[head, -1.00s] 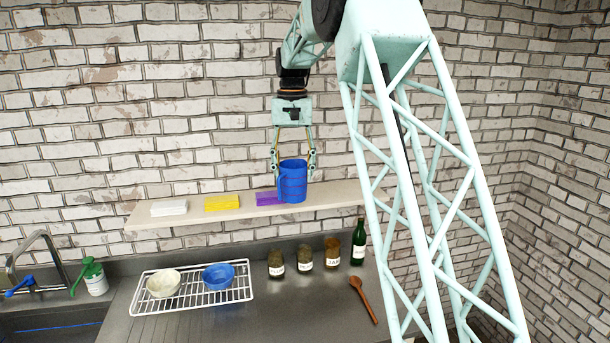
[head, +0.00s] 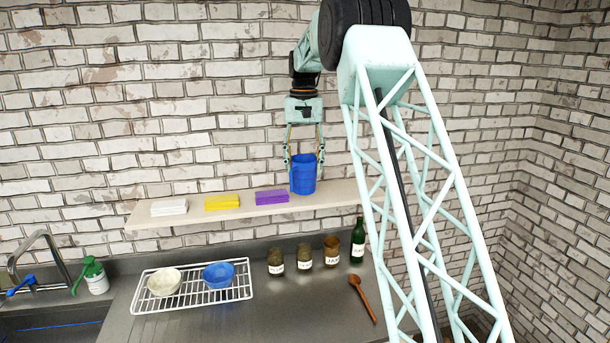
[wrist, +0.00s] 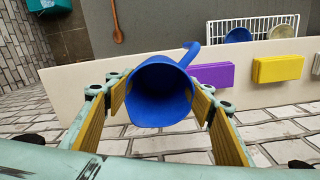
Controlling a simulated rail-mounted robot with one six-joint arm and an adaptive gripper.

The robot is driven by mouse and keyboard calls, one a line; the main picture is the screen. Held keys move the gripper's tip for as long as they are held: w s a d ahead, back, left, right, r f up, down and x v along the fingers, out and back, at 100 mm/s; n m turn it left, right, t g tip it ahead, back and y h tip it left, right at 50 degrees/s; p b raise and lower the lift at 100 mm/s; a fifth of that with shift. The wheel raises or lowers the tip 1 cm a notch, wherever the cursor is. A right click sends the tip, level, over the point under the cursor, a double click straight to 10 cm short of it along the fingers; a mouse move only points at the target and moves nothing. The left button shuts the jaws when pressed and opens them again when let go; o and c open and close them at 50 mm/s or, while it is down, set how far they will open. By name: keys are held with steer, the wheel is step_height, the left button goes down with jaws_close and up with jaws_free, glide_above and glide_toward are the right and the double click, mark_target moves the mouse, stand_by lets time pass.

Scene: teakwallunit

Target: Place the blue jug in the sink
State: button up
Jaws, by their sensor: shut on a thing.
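The blue jug (head: 303,175) is upright at the wall shelf, right of the purple block. My gripper (head: 304,163) is above it with its fingers down on either side, shut on the jug. In the wrist view the jug (wrist: 160,92) sits between the two yellow finger pads, its handle pointing up and right. I cannot tell whether the jug's base touches the shelf or hangs just above it. The sink (head: 50,324) is at the lower left of the head view, partly cut off by the frame.
The shelf (head: 245,211) also bears purple (head: 271,197), yellow (head: 222,202) and white (head: 169,207) blocks. Below are a tap (head: 40,250), a green-topped bottle (head: 94,275), a rack (head: 190,299) with two bowls, jars (head: 304,257), a green bottle (head: 358,241) and a wooden spoon (head: 362,299).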

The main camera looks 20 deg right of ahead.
steer(key=shift+w, duration=0.1)
steer(key=shift+w+d, duration=0.2)
steer(key=shift+d, duration=0.15)
steer(key=shift+f, duration=1.85)
steer(key=shift+f, duration=0.1)
steer(key=o, duration=0.9)
steer(key=shift+r+p, duration=0.3)
steer(key=shift+r, duration=5.85)
